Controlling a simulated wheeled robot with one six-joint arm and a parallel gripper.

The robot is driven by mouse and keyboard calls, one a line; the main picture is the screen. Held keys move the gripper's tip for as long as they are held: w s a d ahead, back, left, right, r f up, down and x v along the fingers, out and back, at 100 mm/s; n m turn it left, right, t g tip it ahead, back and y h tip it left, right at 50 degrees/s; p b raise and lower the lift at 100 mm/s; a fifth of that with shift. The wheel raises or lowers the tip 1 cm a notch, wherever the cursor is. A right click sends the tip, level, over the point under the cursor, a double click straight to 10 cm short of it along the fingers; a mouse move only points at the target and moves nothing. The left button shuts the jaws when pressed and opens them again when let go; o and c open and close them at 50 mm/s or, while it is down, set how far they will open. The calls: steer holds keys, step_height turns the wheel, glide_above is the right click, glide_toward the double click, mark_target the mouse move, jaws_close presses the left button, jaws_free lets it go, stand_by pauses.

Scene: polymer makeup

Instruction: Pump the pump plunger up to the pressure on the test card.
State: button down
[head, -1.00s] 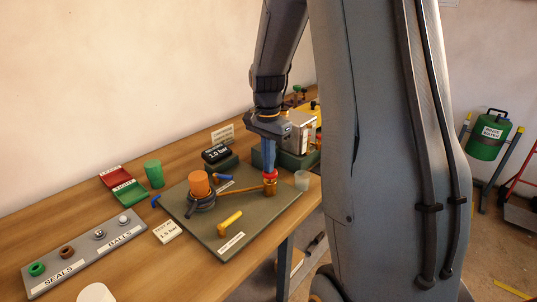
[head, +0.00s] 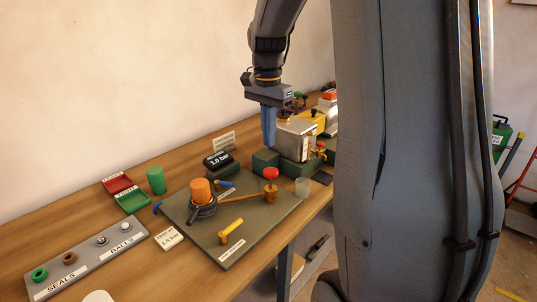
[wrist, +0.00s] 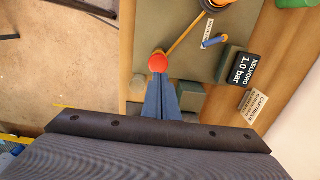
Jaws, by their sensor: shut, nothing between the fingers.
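The pump plunger is a red round knob (head: 271,172) on top of a brass pump body (head: 271,187) at the right end of the grey-green plate (head: 248,243). The knob also shows in the wrist view (wrist: 158,62), just beyond my fingertips. My gripper (head: 268,145) has blue fingers pointing down, shut and empty, raised clear above the knob. It also shows in the wrist view (wrist: 160,82). The black gauge display (head: 217,160) reads 1.0 bar, as it does in the wrist view (wrist: 241,68). The white test card (head: 170,238) appears to read 1.5 bar.
A copper tube joins the pump to a black-ringed base under an orange cylinder (head: 200,190). A yellow handle (head: 231,230) lies on the plate. A metal box (head: 296,138) on a green base stands behind the pump. A clear cup (head: 302,187) is right of it.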

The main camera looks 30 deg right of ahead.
mark_target(270, 171)
steer(key=shift+r, duration=1.1)
stand_by(0.5)
steer(key=shift+s+r+b, duration=0.2)
steer(key=shift+r+b, duration=0.9)
steer(key=shift+r, duration=0.55)
step_height(270, 171, down, 14)
steer(key=p, duration=0.3)
steer(key=shift+d+p, duration=0.1)
steer(key=shift+p, duration=0.25)
steer(key=shift+f, duration=0.1)
